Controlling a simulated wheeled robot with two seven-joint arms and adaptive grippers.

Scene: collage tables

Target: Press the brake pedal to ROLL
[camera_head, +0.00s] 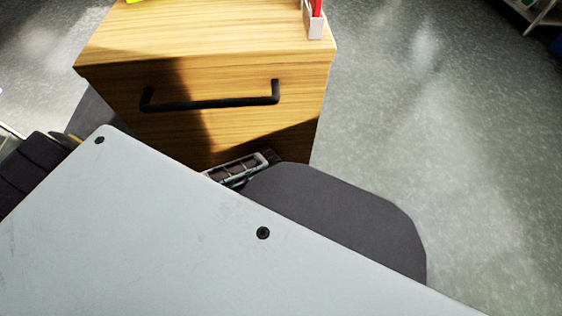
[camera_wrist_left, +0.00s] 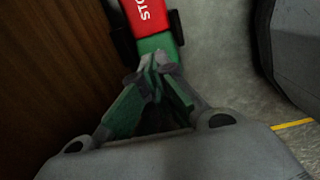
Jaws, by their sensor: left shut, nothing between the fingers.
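In the left wrist view the brake pedal shows at the top. It has a red part (camera_wrist_left: 150,14) with white letters, cut off by the frame edge, that begin "STO". A green part (camera_wrist_left: 158,43) of the pedal lies nearer to me; no lettering shows on it. My left gripper (camera_wrist_left: 157,62) is shut and empty, with its fingertips together at the near end of the green part. I cannot tell whether they touch it. The pedal cannot be made out in the head view. My right gripper is not in view.
A wooden cabinet (camera_head: 225,35) with a black drawer handle (camera_head: 210,103) stands ahead in the head view. A white holder with a red item (camera_head: 314,25) is on its top right corner. A brown wooden side (camera_wrist_left: 50,70) is left in the wrist view.

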